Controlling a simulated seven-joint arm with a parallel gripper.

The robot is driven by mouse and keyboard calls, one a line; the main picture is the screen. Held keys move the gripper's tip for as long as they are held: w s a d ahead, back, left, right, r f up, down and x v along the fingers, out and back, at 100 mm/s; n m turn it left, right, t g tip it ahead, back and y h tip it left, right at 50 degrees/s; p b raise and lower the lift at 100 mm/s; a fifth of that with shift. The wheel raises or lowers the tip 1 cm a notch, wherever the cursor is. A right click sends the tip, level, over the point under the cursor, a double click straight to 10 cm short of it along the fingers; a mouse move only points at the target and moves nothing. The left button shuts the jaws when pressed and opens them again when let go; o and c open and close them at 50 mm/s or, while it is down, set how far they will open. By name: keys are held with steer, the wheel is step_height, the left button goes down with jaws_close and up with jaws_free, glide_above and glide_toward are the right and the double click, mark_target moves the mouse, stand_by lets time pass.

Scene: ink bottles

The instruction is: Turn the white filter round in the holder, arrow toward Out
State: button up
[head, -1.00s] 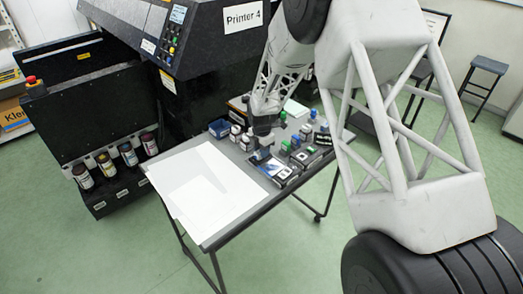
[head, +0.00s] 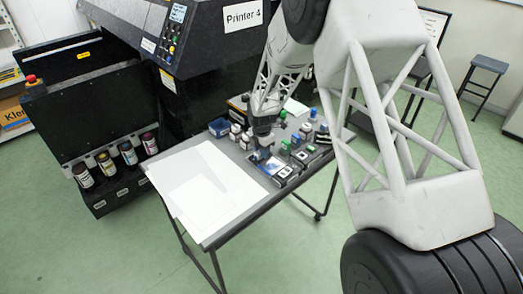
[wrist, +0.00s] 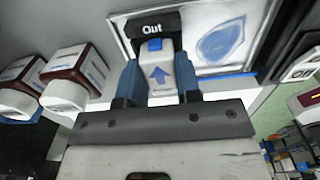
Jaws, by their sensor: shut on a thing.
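The white filter (wrist: 160,71) is between the two blue fingers of my gripper (wrist: 160,84) in the wrist view. My gripper is shut on it. A blue arrow on its face points up in the picture, toward the black block marked Out (wrist: 152,27). A blue band crosses the filter's top end, close to that block. The holder's pale plate (wrist: 203,62) with a blue drop picture lies behind. I cannot tell whether the filter is fully seated. In the head view my gripper (head: 264,141) is over the table, and the filter is too small to make out.
Several small bottles and dark trays crowd the table's right side around a green-capped bottle (head: 285,148). White sheets (head: 205,185) cover the left part. A blue bin (head: 219,127) sits at the back.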

steer(key=o, duration=1.4)
steer(key=shift+r, duration=0.1)
steer(key=shift+r, duration=3.4)
